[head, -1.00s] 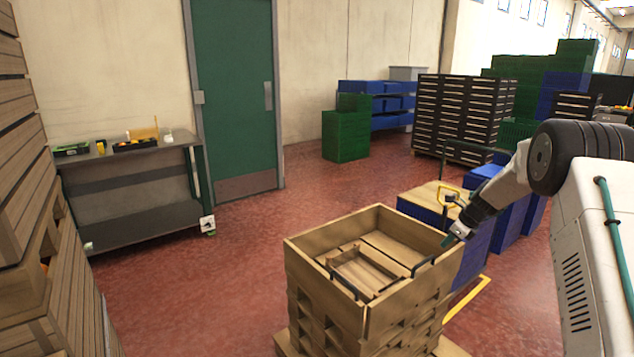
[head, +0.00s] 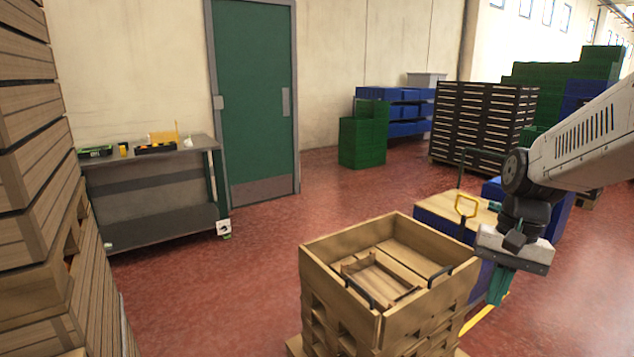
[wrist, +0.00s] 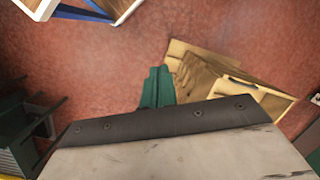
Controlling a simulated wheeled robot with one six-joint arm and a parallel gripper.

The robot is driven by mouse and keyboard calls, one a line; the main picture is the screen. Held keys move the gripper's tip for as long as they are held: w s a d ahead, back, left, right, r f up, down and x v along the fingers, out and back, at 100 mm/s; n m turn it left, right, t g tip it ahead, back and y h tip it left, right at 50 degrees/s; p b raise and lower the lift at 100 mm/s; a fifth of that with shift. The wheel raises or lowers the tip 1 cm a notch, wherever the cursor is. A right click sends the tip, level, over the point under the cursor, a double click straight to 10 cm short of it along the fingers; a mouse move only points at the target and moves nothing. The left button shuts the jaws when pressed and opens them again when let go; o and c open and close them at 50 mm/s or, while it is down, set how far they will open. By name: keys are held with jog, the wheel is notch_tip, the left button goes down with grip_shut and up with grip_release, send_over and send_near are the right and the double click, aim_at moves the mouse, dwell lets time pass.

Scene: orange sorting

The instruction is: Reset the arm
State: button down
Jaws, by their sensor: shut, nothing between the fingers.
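My gripper (head: 497,290) hangs at the right in the head view, with green fingers pointing down. It is shut and empty, above the floor just right of the wooden crate stack (head: 318,262). In the wrist view my gripper's green fingers (wrist: 157,88) show close together over red floor. My arm reaches in from the right edge of the head view.
A blue crate with a wooden top (head: 452,207) stands behind my gripper. A grey workbench (head: 160,195) stands at the left by a green door (head: 255,90). Stacked wooden crates (head: 40,200) fill the left edge. Red floor (head: 240,270) is open between.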

jog(key=s+a+r+n+t+h, duration=0.1)
jog(key=s+a+r+n, duration=0.1)
jog(key=s, duration=0.7)
jog(key=s+a+r+n+t, duration=0.1)
jog(key=s+a+r+n, duration=0.1)
jog(key=s, duration=0.7)
jog(key=shift+s+a+r+n+t+h, duration=0.25)
jog(key=shift+r+n+t+h, duration=0.2)
jog(key=shift+n, duration=0.25)
